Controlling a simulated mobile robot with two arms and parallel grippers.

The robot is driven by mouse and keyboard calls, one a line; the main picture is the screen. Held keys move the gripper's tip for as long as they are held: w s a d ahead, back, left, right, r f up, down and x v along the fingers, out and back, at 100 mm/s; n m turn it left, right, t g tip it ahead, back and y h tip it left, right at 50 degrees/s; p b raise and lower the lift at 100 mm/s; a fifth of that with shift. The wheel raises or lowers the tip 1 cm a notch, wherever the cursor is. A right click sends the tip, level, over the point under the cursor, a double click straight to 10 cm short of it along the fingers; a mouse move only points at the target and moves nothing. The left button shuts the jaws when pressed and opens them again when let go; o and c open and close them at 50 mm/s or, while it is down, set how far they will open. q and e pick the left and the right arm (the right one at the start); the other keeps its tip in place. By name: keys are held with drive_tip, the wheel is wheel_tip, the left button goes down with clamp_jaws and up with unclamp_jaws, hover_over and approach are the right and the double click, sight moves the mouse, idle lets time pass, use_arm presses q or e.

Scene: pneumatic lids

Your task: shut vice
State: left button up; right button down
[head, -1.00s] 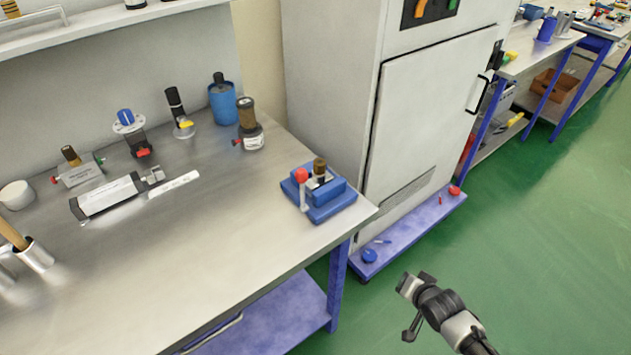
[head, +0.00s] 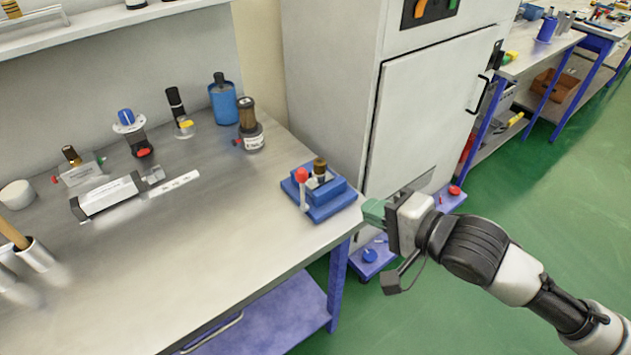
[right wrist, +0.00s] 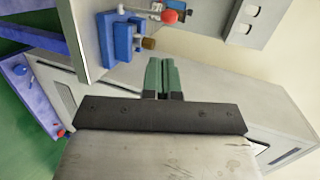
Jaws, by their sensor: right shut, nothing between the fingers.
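The blue vice (head: 325,197) stands at the right front corner of the metal workbench. Its lever with a red knob (head: 301,175) stands up on its left side, and a brass-coloured cylindrical part (head: 319,167) sits upright in it. I cannot tell whether the part is clamped. My right gripper (head: 372,211) is shut and empty, just right of the vice and apart from it. In the right wrist view the green fingers (right wrist: 163,76) are together, with the vice (right wrist: 122,38) beyond them to the upper left. My left gripper is not in view.
The workbench (head: 220,240) holds a white-and-black cylinder unit (head: 108,196), a blue bottle (head: 223,98) and several fittings at the back left. A grey cabinet (head: 420,110) stands close behind the vice and my right gripper. The bench front is clear.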

sight(306, 179)
drive_tip(key=shift+w+a, duration=0.1)
drive_tip(key=p+x, duration=0.1)
drive_tip(key=x, duration=0.3)
drive_tip(key=p+x, duration=0.1)
drive_tip(key=x, duration=0.4)
drive_tip(key=r+p+x, duration=0.1)
drive_tip(key=x, duration=0.3)
drive_tip(key=shift+w+a, duration=0.35)
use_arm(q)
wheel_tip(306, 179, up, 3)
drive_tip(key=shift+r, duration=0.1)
